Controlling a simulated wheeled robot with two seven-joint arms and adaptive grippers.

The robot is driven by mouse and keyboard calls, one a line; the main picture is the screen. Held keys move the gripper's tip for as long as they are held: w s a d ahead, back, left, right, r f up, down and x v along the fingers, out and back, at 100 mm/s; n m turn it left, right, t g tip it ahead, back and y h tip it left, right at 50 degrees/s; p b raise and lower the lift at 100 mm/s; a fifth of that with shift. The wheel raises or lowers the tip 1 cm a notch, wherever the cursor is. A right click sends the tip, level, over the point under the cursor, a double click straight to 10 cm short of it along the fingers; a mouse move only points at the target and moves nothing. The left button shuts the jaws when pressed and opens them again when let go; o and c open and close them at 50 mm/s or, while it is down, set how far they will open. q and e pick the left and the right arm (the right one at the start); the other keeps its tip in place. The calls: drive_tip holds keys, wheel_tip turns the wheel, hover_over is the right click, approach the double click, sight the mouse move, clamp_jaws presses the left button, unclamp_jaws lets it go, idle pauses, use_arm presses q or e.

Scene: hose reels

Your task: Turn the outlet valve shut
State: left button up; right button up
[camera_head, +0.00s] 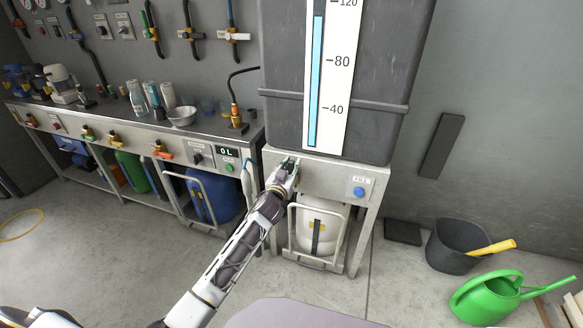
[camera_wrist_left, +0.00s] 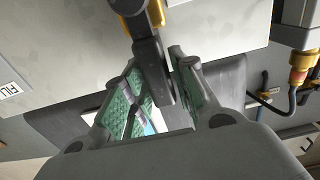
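The outlet valve's dark lever (camera_wrist_left: 153,62) shows in the left wrist view, with a yellow part at its base on the pale front panel. My left gripper (camera_head: 288,168) is at the upper left of the stand's front, under the grey tank (camera_head: 390,60), and hides the valve in the head view. In the left wrist view its green-padded fingers (camera_wrist_left: 158,75) lie on either side of the lever. The lever's free end points back between them. Whether the pads press on it cannot be told. My right gripper is not in view.
A blue FILL button (camera_head: 358,192) is right of the gripper. A white container (camera_head: 318,228) stands in a frame below. A workbench (camera_head: 215,125) with a 0 L display is on the left. A dark bucket (camera_head: 450,248) and green watering can (camera_head: 485,298) stand on the right floor.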

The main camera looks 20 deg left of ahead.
use_arm(q)
clamp_jaws()
